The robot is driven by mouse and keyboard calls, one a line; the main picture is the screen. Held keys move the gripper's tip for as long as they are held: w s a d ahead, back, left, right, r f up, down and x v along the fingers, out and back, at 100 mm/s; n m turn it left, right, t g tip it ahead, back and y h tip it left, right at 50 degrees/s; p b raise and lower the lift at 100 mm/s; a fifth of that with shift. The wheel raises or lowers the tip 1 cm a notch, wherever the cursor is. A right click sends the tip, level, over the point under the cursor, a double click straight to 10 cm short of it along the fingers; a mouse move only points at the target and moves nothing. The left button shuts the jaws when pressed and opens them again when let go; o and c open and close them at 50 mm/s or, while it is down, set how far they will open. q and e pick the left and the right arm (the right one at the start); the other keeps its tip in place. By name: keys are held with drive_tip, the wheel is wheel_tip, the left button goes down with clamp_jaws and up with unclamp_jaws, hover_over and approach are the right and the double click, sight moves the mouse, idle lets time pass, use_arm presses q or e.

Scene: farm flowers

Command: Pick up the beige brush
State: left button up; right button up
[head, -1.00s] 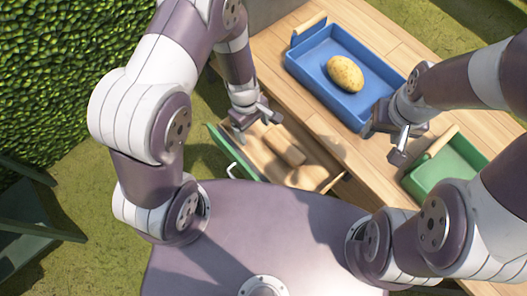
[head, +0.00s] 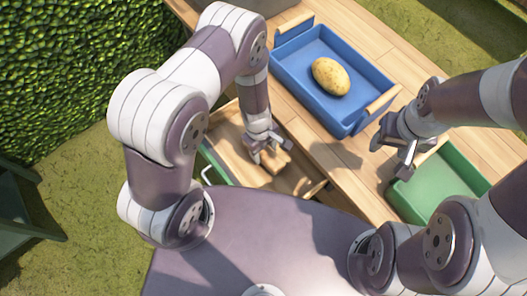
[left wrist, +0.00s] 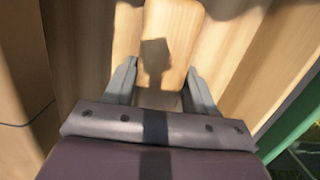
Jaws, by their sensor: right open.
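The beige brush (left wrist: 172,35) is a smooth, block-like wooden piece lying in the open drawer (head: 228,125). In the head view the brush is mostly hidden by my left gripper (head: 268,153), which is low inside the drawer. In the left wrist view the fingers of my left gripper (left wrist: 160,92) are apart, one on each side of the brush's near end. I cannot tell whether either finger touches it. My right gripper (head: 394,152) is open and empty above the table, beside the green tray.
A blue tray (head: 292,92) with a potato-like lump (head: 331,76) stands on the wooden table (head: 375,50). A green tray (head: 437,192) stands at the right, under my right arm. The drawer's green front (head: 213,163) faces my base. A hedge (head: 60,70) is at left.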

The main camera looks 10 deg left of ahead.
sight(265, 151)
use_arm(q)
drive_tip(key=c, duration=0.4)
drive_tip(key=shift+r, duration=0.25)
wheel_tip(265, 151, up, 4)
drive_tip(key=shift+p, duration=1.1)
drive_tip(key=s+d+r, duration=0.1)
drive_tip(key=s+r, duration=0.1)
drive_tip(key=s, duration=0.1)
drive_tip(key=s+d+r, duration=0.2)
drive_tip(key=s, duration=0.2)
drive_tip(key=s+d+r, duration=0.1)
drive_tip(key=s+r, duration=0.1)
drive_tip(key=s, duration=0.2)
drive_tip(key=shift+d+r, duration=0.15)
drive_tip(key=shift+r, duration=0.1)
